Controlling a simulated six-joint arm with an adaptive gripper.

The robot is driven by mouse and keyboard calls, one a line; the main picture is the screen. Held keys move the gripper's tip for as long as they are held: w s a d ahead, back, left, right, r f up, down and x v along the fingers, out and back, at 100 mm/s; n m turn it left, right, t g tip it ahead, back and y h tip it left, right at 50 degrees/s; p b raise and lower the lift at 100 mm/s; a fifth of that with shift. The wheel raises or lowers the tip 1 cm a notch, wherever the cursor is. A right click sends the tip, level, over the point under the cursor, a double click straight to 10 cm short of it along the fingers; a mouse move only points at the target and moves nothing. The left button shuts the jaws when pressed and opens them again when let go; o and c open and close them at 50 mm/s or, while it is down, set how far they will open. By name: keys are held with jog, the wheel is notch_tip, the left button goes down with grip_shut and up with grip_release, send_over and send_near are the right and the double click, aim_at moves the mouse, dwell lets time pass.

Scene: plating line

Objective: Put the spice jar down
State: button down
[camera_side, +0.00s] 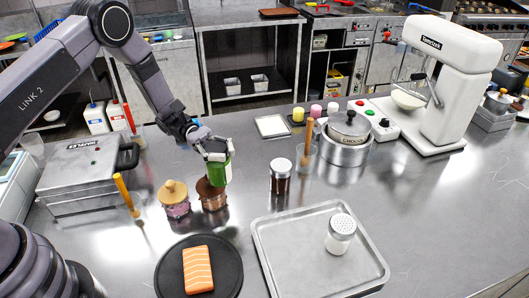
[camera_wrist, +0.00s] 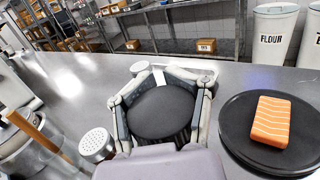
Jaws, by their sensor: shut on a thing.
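My gripper (camera_side: 216,152) is shut on a green jar (camera_side: 219,174), which I take to be the spice jar. It is held roughly upright beside a brown-filled jar (camera_side: 211,196), overlapping it in the side view; I cannot tell whether the two touch or how far the green jar's base is above the table. In the wrist view, my gripper's fingers (camera_wrist: 160,95) sit on both sides of a round dark top (camera_wrist: 162,113), seemingly the held jar's lid. The held jar's lower part is hidden there.
A pink-filled jar (camera_side: 175,202) with a wooden stopper stands left of the brown one. A dark jar (camera_side: 281,180) stands to the right. A metal tray (camera_side: 285,262) bears a white shaker (camera_side: 341,234). A black plate (camera_side: 226,262) holds salmon (camera_side: 197,270). Table (camera_side: 240,222) is bare between.

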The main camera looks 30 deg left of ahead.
jog(key=w+d+f, duration=0.2)
jog(key=w+f, duration=0.4)
jog(key=f, duration=0.4)
jog(key=shift+w+d, duration=0.3)
jog(key=shift+d, duration=0.05)
jog(key=shift+f, duration=0.1)
jog(key=shift+c, duration=2.1)
grip_release()
